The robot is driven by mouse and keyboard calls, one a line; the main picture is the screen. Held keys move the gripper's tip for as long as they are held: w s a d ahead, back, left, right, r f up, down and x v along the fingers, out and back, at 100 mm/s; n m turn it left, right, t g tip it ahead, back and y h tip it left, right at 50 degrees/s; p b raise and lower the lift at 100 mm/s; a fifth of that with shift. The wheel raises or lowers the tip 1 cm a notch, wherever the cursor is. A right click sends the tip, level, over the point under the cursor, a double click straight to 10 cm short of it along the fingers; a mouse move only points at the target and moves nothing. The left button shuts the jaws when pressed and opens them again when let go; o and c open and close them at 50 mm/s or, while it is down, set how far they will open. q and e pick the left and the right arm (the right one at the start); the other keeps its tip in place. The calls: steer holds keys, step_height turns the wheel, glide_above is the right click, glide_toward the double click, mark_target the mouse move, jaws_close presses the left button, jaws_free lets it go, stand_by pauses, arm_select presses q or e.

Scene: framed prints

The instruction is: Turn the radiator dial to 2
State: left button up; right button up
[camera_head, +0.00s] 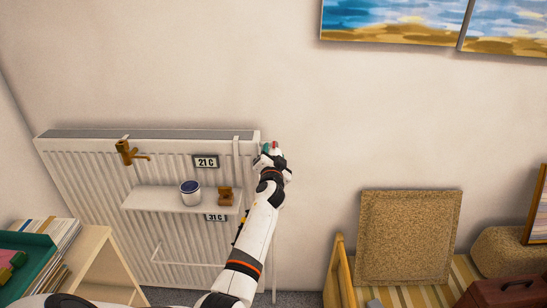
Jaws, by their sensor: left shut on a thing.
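The white ribbed radiator (80,170) is on the wall at the left in the head view. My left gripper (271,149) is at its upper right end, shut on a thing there. The thing is mostly hidden by the gripper and wrist; small teal and red patches show at the fingertips. I cannot tell whether they belong to the dial or to the gripper. The dial's numbers and setting cannot be read. My right gripper is not in view.
A shelf (150,197) on the radiator holds a dark-topped white pot (190,192) and a small brown object (225,195). A brass tap (126,153) and a "21 C" label (206,162) are on its front. A cork-like board (408,238) stands at right. The wall between is clear.

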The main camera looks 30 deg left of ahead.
arm_select(q)
steer(key=shift+m, duration=1.2)
steer(key=shift+r, duration=0.1)
steer(key=o, duration=0.9)
steer(key=shift+w+a, duration=0.1)
steer(key=shift+o, duration=0.2)
steer(key=v, duration=1.2)
steer(key=shift+b, duration=0.3)
